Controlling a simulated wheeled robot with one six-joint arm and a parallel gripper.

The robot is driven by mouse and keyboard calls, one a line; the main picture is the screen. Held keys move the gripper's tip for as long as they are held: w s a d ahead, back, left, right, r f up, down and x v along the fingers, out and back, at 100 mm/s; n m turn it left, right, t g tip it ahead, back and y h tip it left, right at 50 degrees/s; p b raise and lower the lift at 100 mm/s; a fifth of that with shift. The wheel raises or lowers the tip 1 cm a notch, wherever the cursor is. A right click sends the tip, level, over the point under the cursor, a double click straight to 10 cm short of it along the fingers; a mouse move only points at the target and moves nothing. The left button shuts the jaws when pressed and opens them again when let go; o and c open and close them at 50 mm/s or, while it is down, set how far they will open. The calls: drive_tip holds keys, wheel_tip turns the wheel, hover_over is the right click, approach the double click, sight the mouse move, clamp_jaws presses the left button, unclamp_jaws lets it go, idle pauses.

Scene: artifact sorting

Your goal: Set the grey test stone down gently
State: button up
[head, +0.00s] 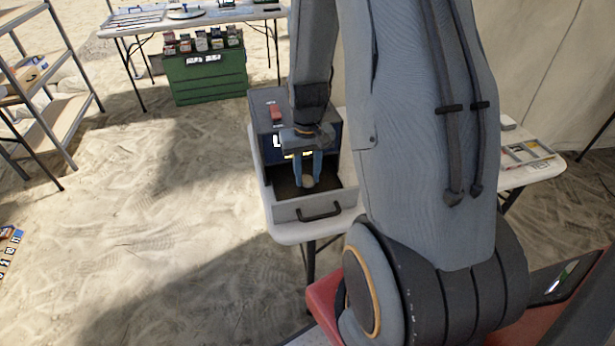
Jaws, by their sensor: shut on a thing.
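My gripper (308,180) points down over an open drawer (291,212) at the front of a dark cabinet (264,107) on a white table. Its blue fingers are shut on a small pale roundish thing, the grey test stone (308,182). The stone is inside the outline of the drawer, between the fingertips. I cannot tell whether it touches the drawer floor. The fingers hide part of the stone.
The drawer has a dark handle (319,211) and grey walls around the gripper. A small red object (276,112) lies on the cabinet top. A green crate (206,78) stands on the sand behind, and shelving (50,75) is at left. My arm covers the right middle.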

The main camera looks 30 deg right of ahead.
sight(307, 180)
drive_tip(key=shift+f, duration=0.7)
drive_tip(key=shift+f, duration=0.1)
drive_tip(key=o, duration=1.1)
drive_tip(key=shift+c, duration=0.2)
wheel_tip(307, 180, up, 12)
drive_tip(key=b, duration=0.1)
drive_tip(key=s+a+r+n, duration=0.1)
drive_tip(key=s+a+n, duration=0.2)
drive_tip(key=s+a, duration=0.7)
drive_tip(key=a, duration=0.3)
drive_tip(key=shift+a+r+t, duration=0.15)
drive_tip(key=shift+a+t, duration=0.1)
drive_tip(key=shift+t, duration=0.05)
